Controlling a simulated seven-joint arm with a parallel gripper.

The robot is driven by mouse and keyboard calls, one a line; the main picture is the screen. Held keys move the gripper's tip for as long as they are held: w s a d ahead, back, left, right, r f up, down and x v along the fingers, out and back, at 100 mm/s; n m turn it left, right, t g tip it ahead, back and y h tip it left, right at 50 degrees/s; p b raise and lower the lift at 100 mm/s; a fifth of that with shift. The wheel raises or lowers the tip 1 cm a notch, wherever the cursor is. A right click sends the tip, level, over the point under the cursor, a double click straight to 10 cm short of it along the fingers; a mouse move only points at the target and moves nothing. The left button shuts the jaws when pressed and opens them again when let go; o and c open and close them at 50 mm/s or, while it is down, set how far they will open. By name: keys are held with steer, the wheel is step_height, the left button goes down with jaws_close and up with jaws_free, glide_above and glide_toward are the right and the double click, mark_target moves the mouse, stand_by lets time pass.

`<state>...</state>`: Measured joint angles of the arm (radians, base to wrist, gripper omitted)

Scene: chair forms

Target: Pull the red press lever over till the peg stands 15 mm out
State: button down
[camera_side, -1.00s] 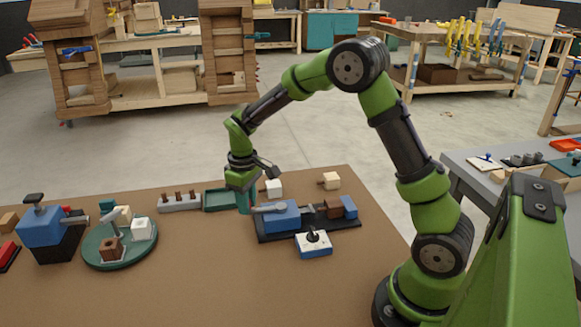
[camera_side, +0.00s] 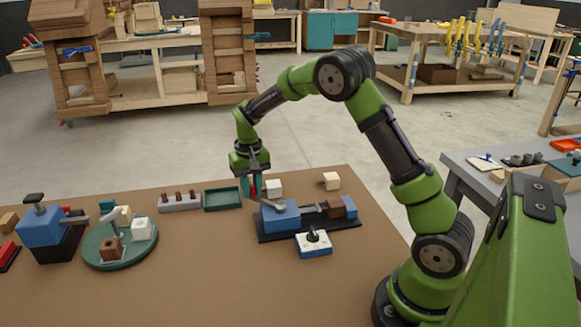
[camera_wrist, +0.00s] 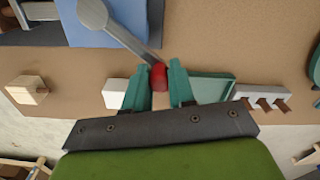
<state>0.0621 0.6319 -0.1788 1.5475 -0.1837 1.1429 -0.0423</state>
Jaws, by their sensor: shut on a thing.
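The red press lever's knob (camera_wrist: 159,76) sits between the two teal fingers of my gripper (camera_wrist: 158,70) in the wrist view. My gripper (camera_side: 252,190) is shut on this knob in the side view. The lever's grey arm (camera_wrist: 125,38) runs from a round pivot on the press's blue body (camera_side: 282,216) to the knob. In the side view the press lies on a dark base, with a grey ram (camera_side: 311,209) between the blue body and a brown block (camera_side: 336,207). A blue end block (camera_side: 349,206) stands behind the brown one. I cannot make out the peg's standing length.
A white-topped blue switch box (camera_side: 314,243) stands before the press. A green tray (camera_side: 223,199), a grey peg rack (camera_side: 179,203) and pale blocks (camera_side: 330,180) lie behind. A round green turntable (camera_side: 120,250) is at left. The front of the table is clear.

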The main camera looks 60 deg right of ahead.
steer(key=d+m, duration=0.2)
steer(key=m, duration=0.1)
steer(key=shift+d+r, duration=0.1)
steer(key=shift+d, duration=0.1)
steer(key=shift+s+d+m, duration=0.1)
steer(key=shift+d+m, duration=0.2)
steer(key=shift+d, duration=0.15)
steer(key=c, duration=0.9)
jaws_free()
steer(key=shift+c, duration=0.2)
steer(key=shift+a, duration=0.2)
step_height(320, 180, up, 17)
